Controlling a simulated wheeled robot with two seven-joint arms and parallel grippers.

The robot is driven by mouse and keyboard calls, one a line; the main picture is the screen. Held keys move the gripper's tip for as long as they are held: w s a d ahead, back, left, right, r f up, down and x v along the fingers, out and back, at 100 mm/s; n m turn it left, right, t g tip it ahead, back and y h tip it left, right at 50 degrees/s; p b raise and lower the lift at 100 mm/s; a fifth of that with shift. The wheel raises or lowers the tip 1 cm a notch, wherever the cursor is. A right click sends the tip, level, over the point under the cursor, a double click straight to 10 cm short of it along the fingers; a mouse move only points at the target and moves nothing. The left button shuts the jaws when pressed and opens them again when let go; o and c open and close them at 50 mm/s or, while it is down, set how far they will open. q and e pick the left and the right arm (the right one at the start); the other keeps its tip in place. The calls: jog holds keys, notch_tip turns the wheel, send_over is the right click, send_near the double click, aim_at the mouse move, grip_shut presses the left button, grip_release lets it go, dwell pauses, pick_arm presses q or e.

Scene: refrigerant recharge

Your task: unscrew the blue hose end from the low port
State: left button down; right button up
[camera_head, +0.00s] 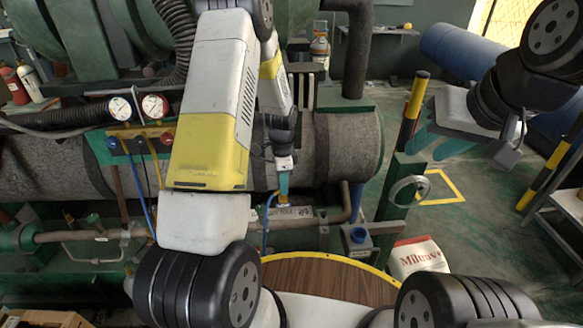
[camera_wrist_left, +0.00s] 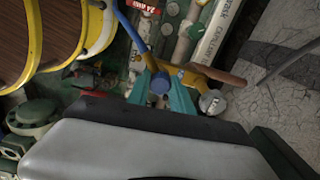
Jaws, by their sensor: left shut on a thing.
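My left gripper (camera_head: 284,184) points down at the pipework in front of the large grey cylinder, its teal fingers shut. In the left wrist view its two teal fingers (camera_wrist_left: 160,92) close around the round blue hose end (camera_wrist_left: 160,84). The blue hose (camera_wrist_left: 130,30) runs up and left from there; in the head view the hose (camera_head: 267,218) hangs beside the fingers. The brass low port (camera_wrist_left: 200,73) lies right by the hose end; whether the threads are engaged is hidden. My right gripper (camera_head: 432,138) is at the right, away from the port, with its teal fingers apart and empty.
A gauge manifold (camera_head: 140,132) with two dials stands at the left. The grey cylinder (camera_head: 345,148) lies behind the port. A green post with a handwheel (camera_head: 408,190) and a white sack (camera_head: 418,256) stand right. A round wooden top (camera_head: 325,278) is in front.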

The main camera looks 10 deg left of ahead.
pick_arm(q)
jog(key=shift+s+r, duration=0.1)
jog(key=shift+r, duration=2.35)
